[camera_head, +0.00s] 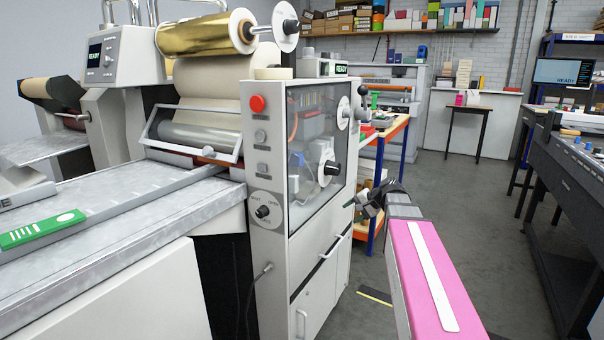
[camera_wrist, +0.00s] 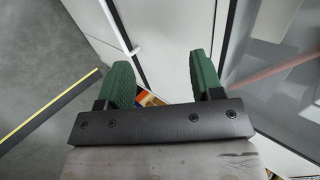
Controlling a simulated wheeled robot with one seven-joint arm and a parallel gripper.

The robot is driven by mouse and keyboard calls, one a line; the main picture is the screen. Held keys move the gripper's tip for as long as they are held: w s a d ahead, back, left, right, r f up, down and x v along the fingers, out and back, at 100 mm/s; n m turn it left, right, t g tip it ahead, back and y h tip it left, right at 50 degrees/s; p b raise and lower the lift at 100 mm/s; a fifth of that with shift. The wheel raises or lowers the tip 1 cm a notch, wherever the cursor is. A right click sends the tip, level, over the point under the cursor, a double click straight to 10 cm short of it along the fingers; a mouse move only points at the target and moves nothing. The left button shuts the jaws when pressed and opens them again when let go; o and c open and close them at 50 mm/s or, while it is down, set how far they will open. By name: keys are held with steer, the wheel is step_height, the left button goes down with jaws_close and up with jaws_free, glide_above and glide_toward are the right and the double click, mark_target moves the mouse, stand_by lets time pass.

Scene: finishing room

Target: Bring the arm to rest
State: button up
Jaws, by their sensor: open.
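My gripper (camera_head: 362,204) is at the end of my pink arm in the camera_head view, in front of the right edge of the grey machine cabinet (camera_head: 312,240). In the wrist view my gripper (camera_wrist: 160,72) shows two green fingers spread well apart with nothing between them. White cabinet panels and a bar handle (camera_wrist: 120,30) lie beyond the fingers. I cannot tell how wide the gap to the cabinet is. The arm is stretched forward and is not folded in.
A foil laminator with a gold roll (camera_head: 205,36) and a metal bed (camera_head: 110,225) fills the left. A blue-legged workbench (camera_head: 376,195) stands behind my gripper. A dark machine (camera_head: 570,190) is at the right. Grey floor (camera_head: 470,220) is clear between them, with a yellow-black strip (camera_head: 375,296).

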steer(key=s+f+n+g+h, duration=0.4)
steer(key=s+f+n+h, duration=0.2)
steer(key=s+f, duration=1.3)
step_height(320, 180, down, 4)
steer(key=shift+s+a+r+g+h, duration=0.2)
steer(key=shift+s+a+g+h, duration=0.15)
steer(key=shift+h, duration=0.85)
steer(key=shift+d, duration=0.1)
